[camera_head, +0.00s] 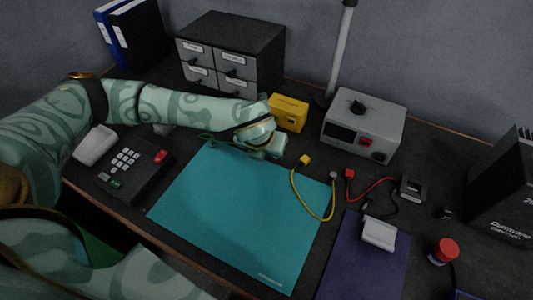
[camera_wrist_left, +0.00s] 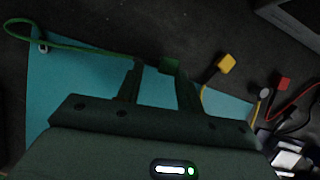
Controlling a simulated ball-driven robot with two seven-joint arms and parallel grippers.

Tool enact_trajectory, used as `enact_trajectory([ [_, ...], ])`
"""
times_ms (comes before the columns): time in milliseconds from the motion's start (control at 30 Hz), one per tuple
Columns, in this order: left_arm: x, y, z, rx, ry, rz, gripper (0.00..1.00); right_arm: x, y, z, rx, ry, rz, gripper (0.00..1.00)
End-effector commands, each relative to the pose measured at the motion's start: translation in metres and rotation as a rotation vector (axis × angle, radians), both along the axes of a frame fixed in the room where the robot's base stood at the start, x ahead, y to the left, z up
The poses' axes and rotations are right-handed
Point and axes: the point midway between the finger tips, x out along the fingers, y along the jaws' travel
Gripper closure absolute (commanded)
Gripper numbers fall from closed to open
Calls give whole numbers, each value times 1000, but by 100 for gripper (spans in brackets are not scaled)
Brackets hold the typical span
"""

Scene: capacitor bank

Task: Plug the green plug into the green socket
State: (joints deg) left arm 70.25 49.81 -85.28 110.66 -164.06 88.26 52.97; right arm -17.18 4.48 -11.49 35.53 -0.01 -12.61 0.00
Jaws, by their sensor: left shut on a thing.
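My left gripper (camera_head: 262,146) is over the far edge of the teal mat, in front of the yellow box. In the left wrist view its two fingers (camera_wrist_left: 152,68) are shut on the green plug (camera_wrist_left: 170,66), which shows at the fingertips. A green cable (camera_wrist_left: 70,46) loops off to the left from there; part of it shows in the head view (camera_head: 208,138). I cannot make out a green socket in either view; my arm and hand hide part of the table. My right gripper is not in view.
A yellow plug (camera_head: 305,159) on a yellow cable and a red plug (camera_head: 349,173) lie to the right. The yellow box (camera_head: 289,113), grey power unit (camera_head: 362,125) and drawer cabinet (camera_head: 231,50) stand behind. A keypad (camera_head: 135,165) is left.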

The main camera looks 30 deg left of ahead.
Motion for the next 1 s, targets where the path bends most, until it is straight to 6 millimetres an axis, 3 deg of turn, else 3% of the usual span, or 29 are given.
enact_trajectory([
  [300,35,26,-4,0,-5,960,87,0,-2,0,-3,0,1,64],
  [500,40,29,-5,-1,-3,1336,87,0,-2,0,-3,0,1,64],
  [667,39,29,-5,-3,-2,1438,87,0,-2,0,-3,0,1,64],
  [1000,40,29,-6,-4,0,1441,87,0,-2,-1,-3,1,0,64],
])
